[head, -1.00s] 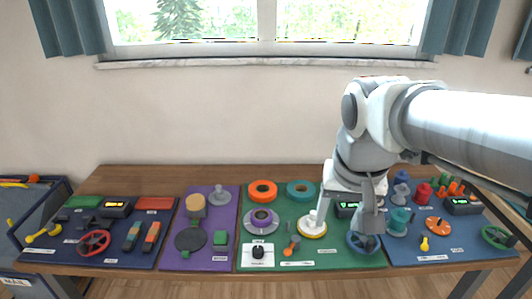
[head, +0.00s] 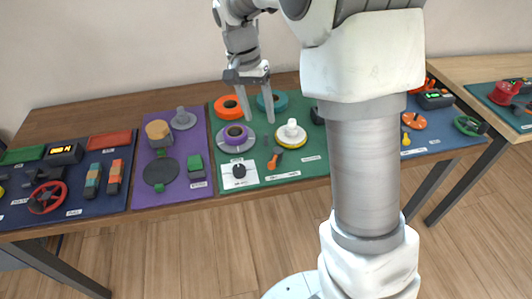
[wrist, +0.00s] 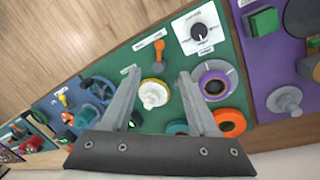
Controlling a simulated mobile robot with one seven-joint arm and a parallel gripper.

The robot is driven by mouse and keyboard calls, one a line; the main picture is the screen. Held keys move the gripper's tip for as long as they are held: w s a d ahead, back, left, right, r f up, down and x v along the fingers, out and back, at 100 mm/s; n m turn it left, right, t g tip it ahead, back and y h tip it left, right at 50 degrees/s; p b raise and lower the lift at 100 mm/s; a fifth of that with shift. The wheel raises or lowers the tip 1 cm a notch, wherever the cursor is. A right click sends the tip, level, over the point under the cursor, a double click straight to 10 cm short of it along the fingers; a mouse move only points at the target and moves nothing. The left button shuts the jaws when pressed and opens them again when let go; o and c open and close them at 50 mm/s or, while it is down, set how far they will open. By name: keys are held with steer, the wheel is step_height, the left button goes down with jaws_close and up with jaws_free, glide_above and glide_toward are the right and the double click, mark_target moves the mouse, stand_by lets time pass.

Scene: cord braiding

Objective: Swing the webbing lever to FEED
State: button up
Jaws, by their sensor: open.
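My gripper (head: 258,120) is open and empty, its fingers pointing down over the green mat (head: 308,168). I cannot read the labels, so I cannot tell for sure which part is the webbing lever. A small orange-tipped lever (head: 273,164) lies near the front of the green mat, and the wrist view shows it (wrist: 159,46) just beyond the fingertips, untouched. A white knob on a yellow-rimmed disc (head: 291,133) is right of it. A black dial on a white plate (head: 239,171) is to its left.
A purple spool (head: 235,134), an orange ring (head: 227,104) and a teal ring (head: 263,103) surround my gripper. A purple mat (head: 200,150) with a grey post (head: 183,118) lies left. My arm hides part of the mats on the right.

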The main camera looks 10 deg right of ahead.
mark_target(271, 163)
steer(key=d+f+b, duration=0.1)
steer(key=f, duration=0.4)
steer(key=s+f, duration=0.1)
steer(key=f, duration=0.4)
steer(key=s+d+f+b, duration=0.1)
steer(key=f, duration=0.5)
steer(key=shift+d+f+b, duration=0.1)
steer(key=shift+d+b, duration=0.25)
jaws_close()
